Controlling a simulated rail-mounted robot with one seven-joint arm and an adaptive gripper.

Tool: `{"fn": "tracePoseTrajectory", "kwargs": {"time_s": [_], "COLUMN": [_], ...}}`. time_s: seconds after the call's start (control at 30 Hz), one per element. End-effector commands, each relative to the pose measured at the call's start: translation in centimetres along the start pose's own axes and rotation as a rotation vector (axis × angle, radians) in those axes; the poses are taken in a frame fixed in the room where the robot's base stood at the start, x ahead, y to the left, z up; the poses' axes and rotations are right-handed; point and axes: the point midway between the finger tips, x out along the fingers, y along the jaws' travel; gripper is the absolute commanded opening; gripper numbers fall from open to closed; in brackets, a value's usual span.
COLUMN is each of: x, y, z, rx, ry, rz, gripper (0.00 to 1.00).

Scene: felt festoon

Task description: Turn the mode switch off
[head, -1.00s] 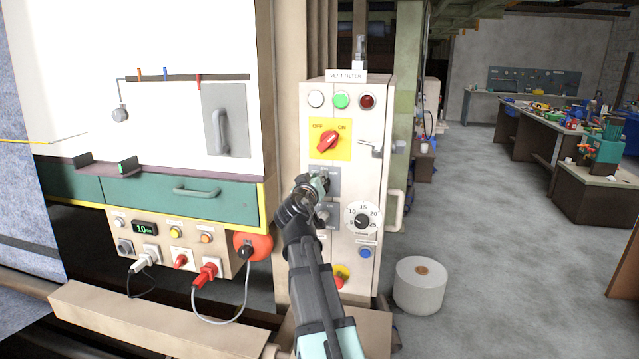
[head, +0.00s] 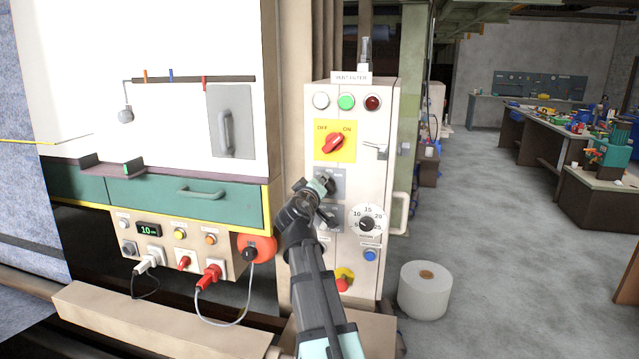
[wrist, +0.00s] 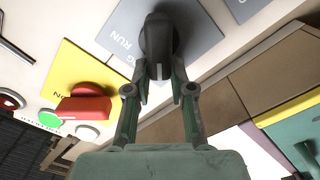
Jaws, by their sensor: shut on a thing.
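A black rotary knob (wrist: 159,42) sits on a grey plate (wrist: 195,27) in the wrist view. The word RUN shows on the plate to its left, and another label is partly hidden behind my gripper. My gripper (wrist: 160,88) is shut on this knob, one finger on each side. In the head view my gripper (head: 324,186) is at the upper grey plate (head: 337,178) on the cream control cabinet, below the red OFF/ON switch (head: 333,143), and it hides most of the knob. The red switch (wrist: 85,105) on its yellow plate is also in the wrist view, apart from my fingers.
A second grey plate sits below, partly behind my arm. A numbered dial (head: 367,223), a blue button (head: 370,255) and a red emergency button (head: 344,281) are nearby. The cabinet handle (head: 400,213) sticks out at right. A white roll (head: 424,290) stands on the floor.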

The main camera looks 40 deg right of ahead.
Motion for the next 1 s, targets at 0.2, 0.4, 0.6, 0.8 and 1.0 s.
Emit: {"fn": "tracePoseTrajectory", "kwargs": {"time_s": [0.2,0.4,0.6,0.8,1.0], "x": [0.1,0.0,-0.3,-2.7,-6.6], "y": [0.0,0.0,0.0,0.0,0.0], "z": [-0.1,0.0,0.0,0.1,0.2], "rx": [-0.002,-0.001,0.0,0.0,0.001], "ry": [0.002,0.001,0.001,0.003,0.003], "rz": [0.001,0.0,0.0,0.0,-0.001], "gripper": [0.4,0.48,0.48,0.48,0.48]}}
